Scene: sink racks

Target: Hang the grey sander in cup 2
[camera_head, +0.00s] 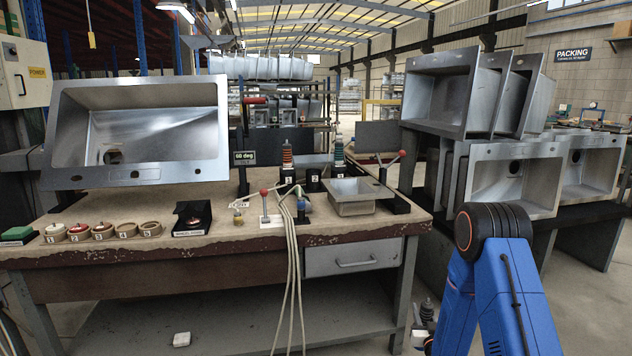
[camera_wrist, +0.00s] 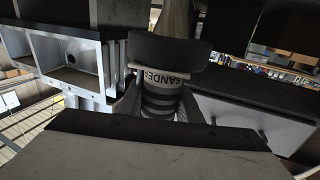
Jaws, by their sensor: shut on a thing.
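The grey sander (camera_wrist: 160,98) is between the fingers of my gripper (camera_wrist: 161,108) in the wrist view. It has dark and grey bands, a pale label reading SANDER and a wide dark top. In the head view the sander (camera_head: 426,309) shows small and low beside my blue arm, off the bench's right front corner. The black cups stand in a row at the back of the bench. The middle cup (camera_head: 313,181) looks empty; its figure is too small to read surely. An orange-banded tool (camera_head: 287,155) and a green-banded tool (camera_head: 339,153) stand in the cups either side.
A large steel sink (camera_head: 140,130) is tilted on the bench's left. Stacked sinks (camera_head: 515,170) stand right of the bench.

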